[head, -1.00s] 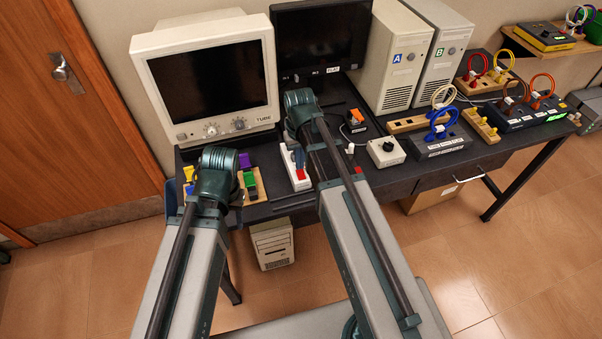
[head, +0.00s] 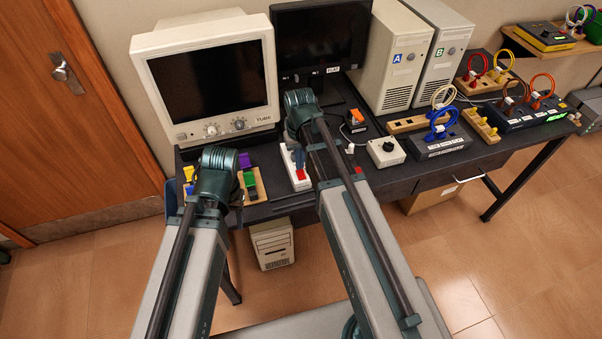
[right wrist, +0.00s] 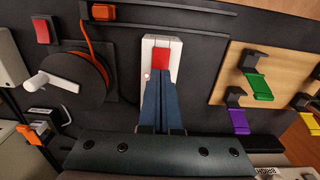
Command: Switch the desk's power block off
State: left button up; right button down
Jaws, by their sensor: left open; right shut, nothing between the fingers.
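The power block is a white strip with a red rocker switch, lying on the dark desk in the head view (head: 303,184). It also shows in the right wrist view (right wrist: 149,58), where its red switch (right wrist: 161,59) faces the camera. My right gripper (right wrist: 162,73) is shut and empty. Its blue fingertips are at the near edge of the red switch and cover the block's near part. I cannot tell whether they touch it.
A wooden board (right wrist: 277,72) with green, purple and yellow clips lies beside the block. A reel with orange cord (right wrist: 80,82) is on its other side. A beige monitor (head: 207,80) stands behind. A dial box (head: 386,152) sits to the right.

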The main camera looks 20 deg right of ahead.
aim_at(300, 171)
jog(key=shift+f+b, duration=0.8)
jog(key=shift+b, duration=0.05)
dwell(0.4)
notch_tip(300, 171, up, 7)
jog(key=p, duration=0.7)
dwell(0.3)
